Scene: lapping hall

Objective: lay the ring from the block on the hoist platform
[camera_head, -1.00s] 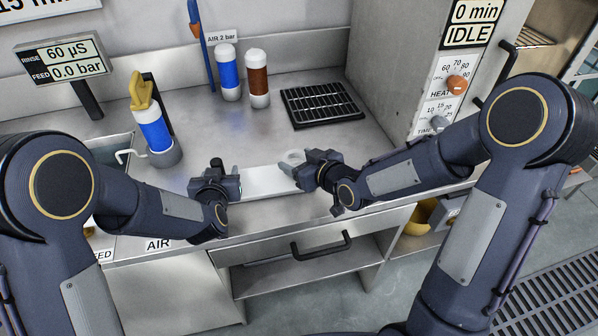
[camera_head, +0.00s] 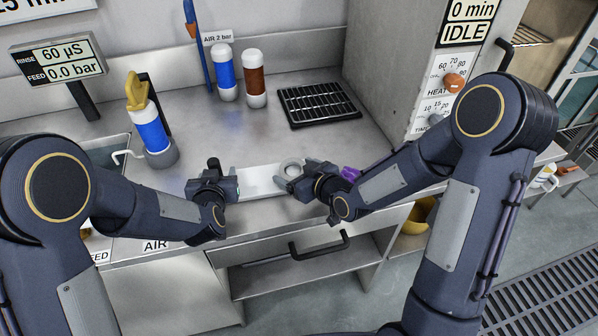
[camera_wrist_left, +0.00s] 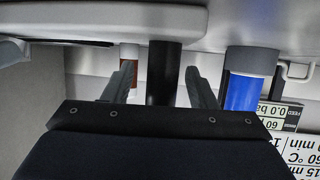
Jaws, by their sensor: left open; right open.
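A pale grey ring (camera_head: 291,168) lies at the right end of a light, flat plate (camera_head: 258,180) near the bench's front. I cannot tell for sure whether this plate is the block or the hoist platform. My right gripper (camera_head: 295,178) is open, its fingers spread on the near side of the ring; I cannot tell whether they touch it. My left gripper (camera_head: 224,178) is open and empty at the plate's left end. Its two spread fingers show in the left wrist view (camera_wrist_left: 163,88), with a dark post behind the gap.
A blue bottle with a yellow top (camera_head: 150,127) stands left. A purple thing (camera_head: 349,174) is beside my right wrist. The bench middle is clear.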

